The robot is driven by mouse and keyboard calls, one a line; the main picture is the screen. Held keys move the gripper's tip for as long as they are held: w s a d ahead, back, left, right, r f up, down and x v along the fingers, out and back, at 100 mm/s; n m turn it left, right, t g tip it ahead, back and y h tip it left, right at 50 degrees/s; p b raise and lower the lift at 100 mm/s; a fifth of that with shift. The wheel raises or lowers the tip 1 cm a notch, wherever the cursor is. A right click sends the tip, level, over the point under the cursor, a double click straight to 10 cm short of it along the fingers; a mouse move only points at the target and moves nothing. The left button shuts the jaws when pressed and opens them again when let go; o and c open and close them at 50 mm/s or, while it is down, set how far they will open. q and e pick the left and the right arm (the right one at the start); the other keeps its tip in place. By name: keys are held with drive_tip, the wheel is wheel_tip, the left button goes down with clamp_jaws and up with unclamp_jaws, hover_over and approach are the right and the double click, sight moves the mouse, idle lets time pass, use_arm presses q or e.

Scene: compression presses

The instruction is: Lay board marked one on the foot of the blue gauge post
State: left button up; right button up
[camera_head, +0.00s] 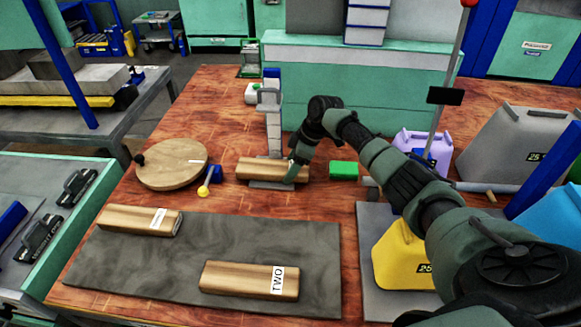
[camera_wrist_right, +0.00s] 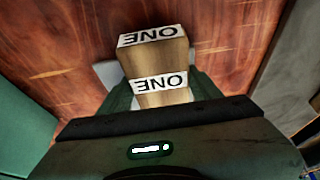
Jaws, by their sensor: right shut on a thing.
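The wooden board marked one (camera_head: 260,168) lies level across the grey foot (camera_head: 268,185) of the gauge post (camera_head: 273,125), in front of the post. The post is grey with a blue top. I cannot tell whether the board rests on the foot or hangs just above it. My right gripper (camera_head: 297,170) is shut on the right end of the board. In the right wrist view the board's end (camera_wrist_right: 160,70) shows two ONE labels between the fingers. My left gripper is not in view.
A board marked TWO (camera_head: 240,278) and another labelled board (camera_head: 135,219) lie on a dark grey mat (camera_head: 200,245). A round wooden disc (camera_head: 165,165), a yellow-knobbed lever (camera_head: 204,190) and a green block (camera_head: 344,169) stand near the post. Yellow (camera_head: 397,255) and purple jugs (camera_head: 408,143) stand right.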

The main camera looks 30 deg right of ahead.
drive_tip(key=shift+f, duration=0.35)
drive_tip(key=o, duration=1.7)
drive_tip(key=shift+o, duration=0.2)
drive_tip(key=shift+r, duration=0.1)
drive_tip(key=b+v, duration=0.1)
drive_tip(key=v, duration=0.6)
drive_tip(key=shift+d+r, duration=0.15)
drive_tip(key=shift+r, duration=0.15)
